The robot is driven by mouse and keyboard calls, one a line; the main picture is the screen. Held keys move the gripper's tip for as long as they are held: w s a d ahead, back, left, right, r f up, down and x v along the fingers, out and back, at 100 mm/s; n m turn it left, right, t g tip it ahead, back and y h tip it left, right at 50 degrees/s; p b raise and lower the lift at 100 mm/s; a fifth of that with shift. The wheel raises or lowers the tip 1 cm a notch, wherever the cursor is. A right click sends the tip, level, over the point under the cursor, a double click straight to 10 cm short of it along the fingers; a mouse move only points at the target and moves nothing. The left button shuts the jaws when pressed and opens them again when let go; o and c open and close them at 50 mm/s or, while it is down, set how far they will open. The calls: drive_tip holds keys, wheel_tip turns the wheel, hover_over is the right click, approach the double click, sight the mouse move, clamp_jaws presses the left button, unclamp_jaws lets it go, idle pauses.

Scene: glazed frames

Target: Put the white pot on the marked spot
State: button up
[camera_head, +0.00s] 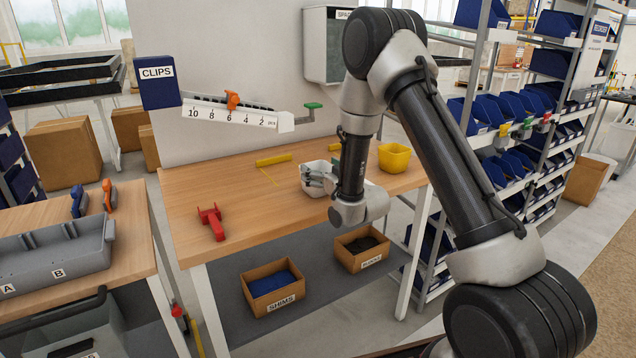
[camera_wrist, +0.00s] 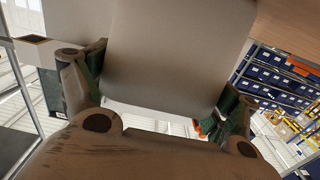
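The white pot (camera_head: 314,187) is at the middle of the wooden workbench in the head view, beside my gripper (camera_head: 322,178). In the wrist view the pot (camera_wrist: 175,55) is a large pale surface between my two fingers (camera_wrist: 163,88). The finger pads appear to meet its sides, so my gripper looks shut on it. The pot looks upright; I cannot tell whether its base touches the bench. I cannot tell whether these belong to the marked spot.
A yellow pot (camera_head: 394,158) stands right of my gripper on the workbench (camera_head: 245,210). A red clamp-like tool (camera_head: 212,222) lies at the left. A ruler-like rail with the CLIPS box (camera_head: 158,83) juts over the back. Bins stand on the lower shelf. The front middle is clear.

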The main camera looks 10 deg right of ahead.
drive_tip(key=c, duration=0.4)
drive_tip(key=shift+o, duration=0.2)
drive_tip(key=shift+r, duration=0.1)
